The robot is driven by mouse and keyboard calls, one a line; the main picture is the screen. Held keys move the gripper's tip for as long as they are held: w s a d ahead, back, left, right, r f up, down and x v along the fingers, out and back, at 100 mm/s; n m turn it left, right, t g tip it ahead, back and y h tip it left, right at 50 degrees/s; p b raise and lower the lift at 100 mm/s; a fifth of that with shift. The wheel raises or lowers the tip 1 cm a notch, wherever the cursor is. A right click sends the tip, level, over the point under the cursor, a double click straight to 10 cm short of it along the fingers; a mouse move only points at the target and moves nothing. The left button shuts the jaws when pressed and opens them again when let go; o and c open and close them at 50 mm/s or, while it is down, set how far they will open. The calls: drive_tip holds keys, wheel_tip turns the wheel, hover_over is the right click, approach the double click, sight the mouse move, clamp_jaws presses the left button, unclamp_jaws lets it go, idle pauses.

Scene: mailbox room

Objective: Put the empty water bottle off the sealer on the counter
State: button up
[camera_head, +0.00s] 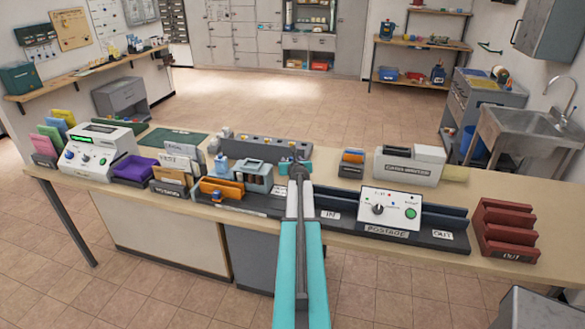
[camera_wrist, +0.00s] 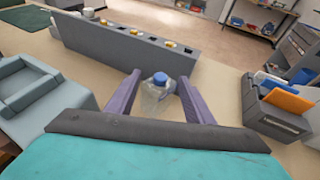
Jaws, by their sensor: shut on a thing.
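My gripper (camera_wrist: 158,98) is shut on a clear bottle with a blue cap (camera_wrist: 158,88); the bottle stands between its two fingers in the wrist view. In the head view my gripper (camera_head: 299,168) is over the back half of the counter (camera_head: 334,189), and the arm hides most of the bottle. The bottle's base is hidden, so I cannot tell if it touches the counter. No machine is clearly marked as the sealer. A blue-grey device (camera_head: 253,176) sits left of my gripper and also shows in the wrist view (camera_wrist: 45,108).
A long grey unit with knobs (camera_head: 265,148) lies behind my gripper. A small holder with orange and blue items (camera_head: 351,162) stands to the right. The postage machine (camera_head: 388,209) is at the front right. Bare counter shows around my gripper.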

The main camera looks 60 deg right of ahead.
drive_tip(key=shift+f, duration=1.75)
drive_tip(key=shift+f+b, duration=0.1)
drive_tip(key=shift+b, duration=0.2)
drive_tip(key=o, duration=1.1)
drive_tip(key=shift+o, duration=0.2)
drive_tip(key=b+v, duration=0.1)
drive_tip(key=v, duration=1.1)
drive_tip(key=shift+s, duration=0.1)
